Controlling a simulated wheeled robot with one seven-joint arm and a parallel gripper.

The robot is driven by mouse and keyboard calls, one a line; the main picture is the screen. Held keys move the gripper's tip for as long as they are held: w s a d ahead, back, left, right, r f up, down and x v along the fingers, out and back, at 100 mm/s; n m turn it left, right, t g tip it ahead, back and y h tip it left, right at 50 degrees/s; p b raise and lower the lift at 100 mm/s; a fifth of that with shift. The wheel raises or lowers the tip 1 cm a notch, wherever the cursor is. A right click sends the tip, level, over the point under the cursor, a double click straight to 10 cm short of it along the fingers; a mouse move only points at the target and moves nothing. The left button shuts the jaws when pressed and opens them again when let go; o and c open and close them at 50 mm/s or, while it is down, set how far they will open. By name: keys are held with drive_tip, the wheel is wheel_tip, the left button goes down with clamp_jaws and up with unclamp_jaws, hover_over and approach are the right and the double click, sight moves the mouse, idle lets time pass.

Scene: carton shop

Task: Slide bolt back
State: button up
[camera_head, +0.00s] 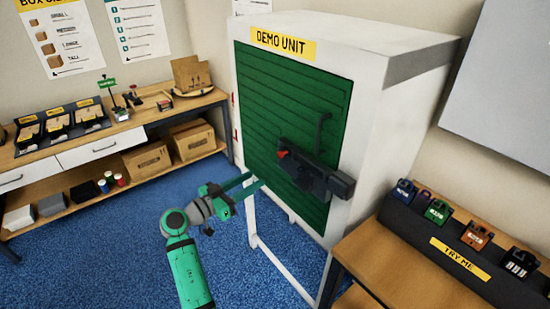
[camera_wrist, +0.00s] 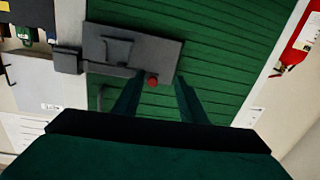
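The bolt (camera_head: 312,171) is a dark grey bar on a plate on the green door (camera_head: 262,110) of the white cabinet marked DEMO UNIT. A red knob (camera_head: 282,153) shows at its left end. The bar runs right to a dark block (camera_head: 341,186) on the cabinet frame. My gripper (camera_head: 256,180) is open and empty, below and left of the bolt. In the wrist view, the red knob (camera_wrist: 152,80) appears between the open fingers of my gripper (camera_wrist: 157,84), near the tips. I see no contact. The bolt plate (camera_wrist: 130,50) lies beyond, and the bar reaches the block (camera_wrist: 66,61).
A dark handle (camera_head: 321,132) stands out from the door above the bolt. A wooden table (camera_head: 372,250) with a TRY ME rack of small locks (camera_head: 460,255) is at right. A workbench (camera_head: 150,118) with cartons stands at left. Blue carpet (camera_head: 135,230) is open between.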

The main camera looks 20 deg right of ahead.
drive_tip(key=m+g, duration=0.1)
drive_tip(key=m, duration=0.1)
approach(278, 156)
drive_tip(key=shift+h, duration=0.4)
drive_tip(key=x, duration=0.8)
drive_tip(key=shift+w+d+f, duration=0.15)
drive_tip(key=shift+d, duration=0.2)
drive_tip(key=shift+c, duration=0.7)
